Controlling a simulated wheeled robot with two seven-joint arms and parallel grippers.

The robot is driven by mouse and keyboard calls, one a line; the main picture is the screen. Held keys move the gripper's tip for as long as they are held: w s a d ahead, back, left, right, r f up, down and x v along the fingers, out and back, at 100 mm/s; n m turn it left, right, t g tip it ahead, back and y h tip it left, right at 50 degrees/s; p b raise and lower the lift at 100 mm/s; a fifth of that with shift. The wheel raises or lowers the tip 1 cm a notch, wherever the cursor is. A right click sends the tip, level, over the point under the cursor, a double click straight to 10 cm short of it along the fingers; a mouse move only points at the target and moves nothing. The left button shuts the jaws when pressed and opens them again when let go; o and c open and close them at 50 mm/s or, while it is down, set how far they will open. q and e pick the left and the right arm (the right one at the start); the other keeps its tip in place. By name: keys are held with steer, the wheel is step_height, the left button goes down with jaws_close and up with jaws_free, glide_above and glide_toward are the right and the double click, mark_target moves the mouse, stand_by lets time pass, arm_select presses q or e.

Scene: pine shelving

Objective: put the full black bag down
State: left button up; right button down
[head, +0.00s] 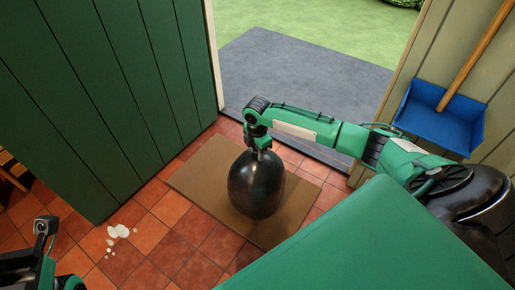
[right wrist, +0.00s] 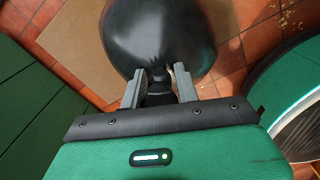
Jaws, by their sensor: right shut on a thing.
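The full black bag (head: 256,185) is round and shiny, and hangs upright from my right gripper (head: 259,150) over the brown mat (head: 203,180). I cannot tell whether its bottom touches the mat. In the right wrist view, the gripper's two fingers (right wrist: 158,88) are shut on the bag's gathered neck, with the bag (right wrist: 160,35) bulging beyond them. My left gripper (head: 55,255) is partly in view at the lower left corner of the head view; its fingertips do not show clearly.
A doorway opens onto grey paving (head: 300,80) and grass. A green plank wall or door (head: 110,90) stands at left. A blue dustpan (head: 440,118) hangs at right. White spots (head: 118,232) lie on the red tiles (head: 190,235). A wooden piece (head: 12,170) shows at far left.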

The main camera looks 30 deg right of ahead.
steer(key=c, duration=1)
jaws_free()
steer(key=shift+c, duration=0.2)
